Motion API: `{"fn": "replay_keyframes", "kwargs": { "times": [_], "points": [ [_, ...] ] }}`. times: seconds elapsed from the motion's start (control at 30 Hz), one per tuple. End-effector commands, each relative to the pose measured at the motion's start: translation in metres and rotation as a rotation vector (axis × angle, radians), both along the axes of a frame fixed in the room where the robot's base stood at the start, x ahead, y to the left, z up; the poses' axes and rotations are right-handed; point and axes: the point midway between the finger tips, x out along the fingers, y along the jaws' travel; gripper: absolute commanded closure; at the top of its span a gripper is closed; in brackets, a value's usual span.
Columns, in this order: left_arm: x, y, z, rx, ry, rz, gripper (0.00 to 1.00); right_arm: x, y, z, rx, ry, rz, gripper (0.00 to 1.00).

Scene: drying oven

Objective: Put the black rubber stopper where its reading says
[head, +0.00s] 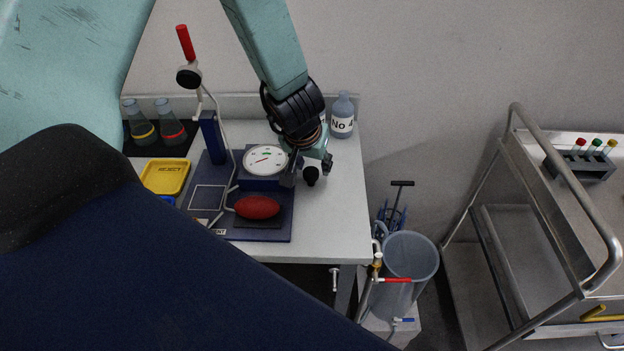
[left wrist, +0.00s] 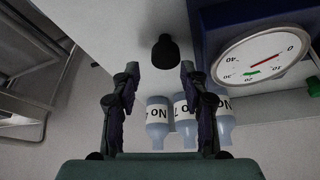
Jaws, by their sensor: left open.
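The black rubber stopper (head: 311,176) stands on the white bench, right of the dark blue board; it also shows in the left wrist view (left wrist: 165,52). My left gripper (head: 308,170) is open, its fingers spread to either side of the stopper in the left wrist view, slightly short of it; nothing is held. A round white gauge (head: 266,160) with a red needle and green mark sits on the board (head: 275,233); its dial (left wrist: 262,58) is upside down in the left wrist view. A yellow tray marked REJECT (head: 166,176) is at left. My right gripper is not visible.
A red bulb (head: 257,207) lies on the board near a bent tube. Two flasks (head: 143,124) stand on a black mat at back left. Labelled bottles (head: 342,117) stand behind the gripper. A steel trolley (head: 512,250) is at right, beyond a floor gap.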

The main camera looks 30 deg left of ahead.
Motion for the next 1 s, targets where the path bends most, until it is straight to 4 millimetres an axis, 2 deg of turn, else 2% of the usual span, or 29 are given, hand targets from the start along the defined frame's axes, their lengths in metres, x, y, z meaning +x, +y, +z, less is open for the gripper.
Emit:
{"fn": "replay_keyframes", "kwargs": {
  "times": [0.37, 0.63, 1.0],
  "points": [
    [0.014, 0.009, -0.044, 0.0, 0.0, 0.0, 0.55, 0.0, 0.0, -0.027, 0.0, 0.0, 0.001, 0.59],
    [0.016, 0.01, -0.045, 0.001, -0.002, 0.0, 0.55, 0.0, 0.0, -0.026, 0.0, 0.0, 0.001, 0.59],
    [0.016, 0.01, -0.045, 0.0, -0.001, 0.0, 0.87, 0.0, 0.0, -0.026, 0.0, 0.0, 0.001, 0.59]
  ]
}}
